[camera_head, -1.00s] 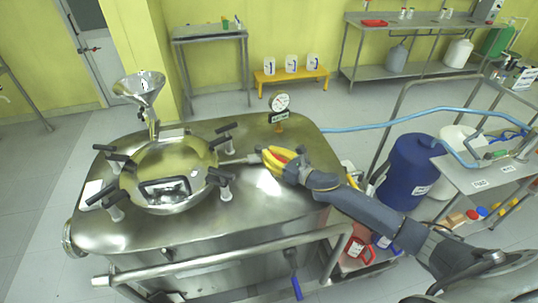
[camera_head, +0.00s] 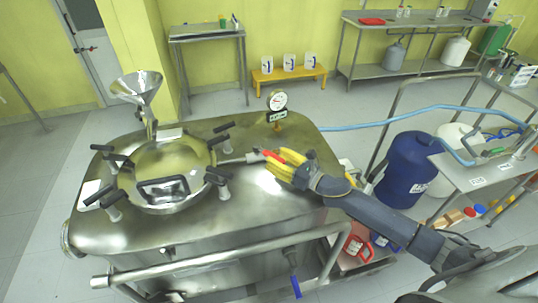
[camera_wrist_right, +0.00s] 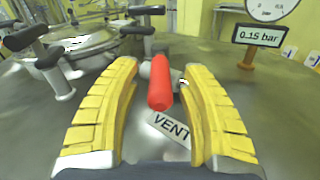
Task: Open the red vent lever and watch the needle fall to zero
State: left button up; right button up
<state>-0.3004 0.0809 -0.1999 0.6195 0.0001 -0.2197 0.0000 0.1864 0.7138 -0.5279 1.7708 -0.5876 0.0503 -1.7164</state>
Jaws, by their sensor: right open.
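The red vent lever (camera_head: 269,155) sits at the end of a short metal pipe beside the round reactor lid (camera_head: 140,172). In the right wrist view the lever (camera_wrist_right: 160,92) points toward my palm, above a tag reading VENT (camera_wrist_right: 170,128). My right gripper (camera_head: 274,160) is open, its yellow fingers on either side of the lever; a gap shows on both sides in the wrist view (camera_wrist_right: 159,68). The pressure gauge (camera_head: 278,100) stands behind, over a label (camera_wrist_right: 262,35) reading 0.15 bar. Its needle is too small to read. My left gripper is not in view.
Black-handled clamps (camera_head: 218,178) ring the lid, and a metal funnel (camera_head: 137,86) stands at its back left. A blue hose (camera_head: 400,115) runs right from the vessel. A blue drum (camera_head: 408,165) and a steel cart (camera_head: 480,172) stand at right.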

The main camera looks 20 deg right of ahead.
jog(key=shift+v, duration=3.85)
